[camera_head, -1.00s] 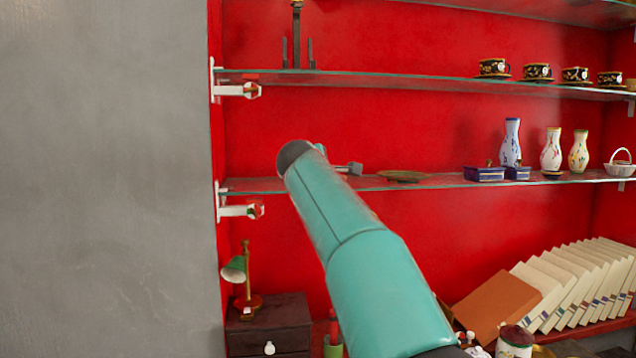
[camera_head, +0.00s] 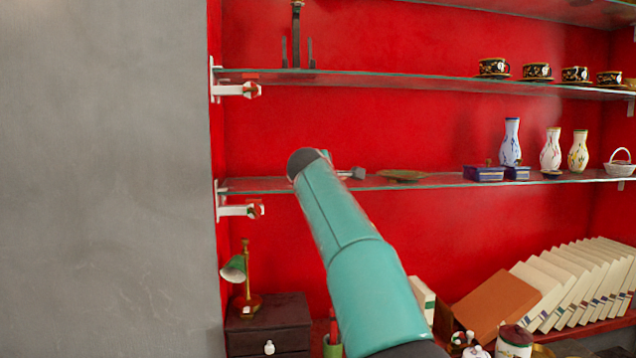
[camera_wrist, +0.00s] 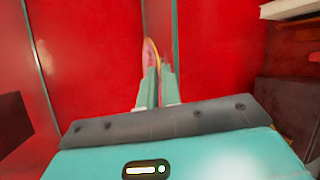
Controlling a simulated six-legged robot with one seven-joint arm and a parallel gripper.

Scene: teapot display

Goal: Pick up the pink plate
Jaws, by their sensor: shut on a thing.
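The pink plate (camera_wrist: 149,53) shows in the wrist view as a thin, steeply foreshortened pink disc with a yellow rim. My gripper (camera_wrist: 159,70) has its two teal fingers close together at the plate's near edge and is shut on it. The fingers hide that edge. In the head view a flat, brownish-looking plate (camera_head: 403,175) is at the middle glass shelf, just right of the end of my arm.
On the middle glass shelf (camera_head: 440,182), blue boxes (camera_head: 484,174), several vases (camera_head: 551,150) and a white basket (camera_head: 619,165) stand to the right. Dark cups (camera_head: 537,71) stand on the shelf above. A green lamp (camera_head: 236,269) and leaning books (camera_head: 570,285) are below.

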